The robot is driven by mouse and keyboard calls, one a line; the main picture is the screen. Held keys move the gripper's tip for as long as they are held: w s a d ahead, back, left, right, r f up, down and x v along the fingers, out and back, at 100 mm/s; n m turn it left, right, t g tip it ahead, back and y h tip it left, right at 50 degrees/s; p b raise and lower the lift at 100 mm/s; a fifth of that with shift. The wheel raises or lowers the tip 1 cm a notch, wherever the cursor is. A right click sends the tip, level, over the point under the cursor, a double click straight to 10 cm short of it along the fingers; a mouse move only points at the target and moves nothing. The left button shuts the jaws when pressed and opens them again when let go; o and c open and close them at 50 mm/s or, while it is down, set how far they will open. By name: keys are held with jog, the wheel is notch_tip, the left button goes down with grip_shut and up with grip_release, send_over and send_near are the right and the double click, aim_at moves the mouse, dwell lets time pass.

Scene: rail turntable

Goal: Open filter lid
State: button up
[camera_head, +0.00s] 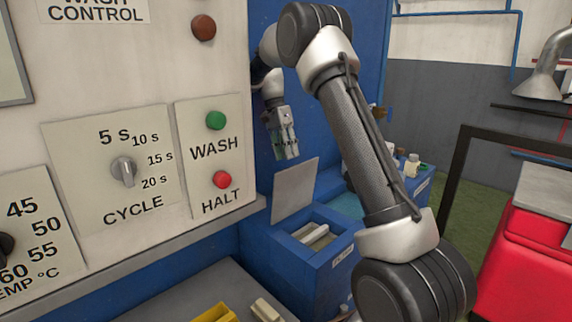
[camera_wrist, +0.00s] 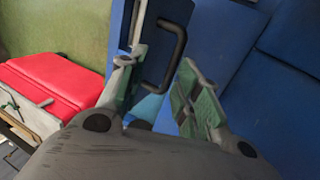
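The filter lid (camera_head: 295,191) is a flat grey panel in the head view. It stands raised and tilted at the back left of a blue box (camera_head: 345,273), whose top is open with pale bar-like pieces inside. My gripper (camera_head: 287,156) is just above the lid's upper edge, pointing down. In the wrist view my gripper (camera_wrist: 160,75) has its two green-padded fingers apart with nothing clasped between them. Whether a finger touches the panel I cannot tell.
The control panel (camera_head: 150,205) with knobs and green and red buttons fills the left. A blue wall is close behind my gripper. Further blue bins (camera_head: 413,187) with small items stand behind my arm. A red container (camera_head: 530,240) and dark frame are at right.

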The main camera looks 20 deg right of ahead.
notch_tip(320, 180, up, 4)
jog(key=shift+r, duration=0.1)
jog(key=shift+c, duration=0.3)
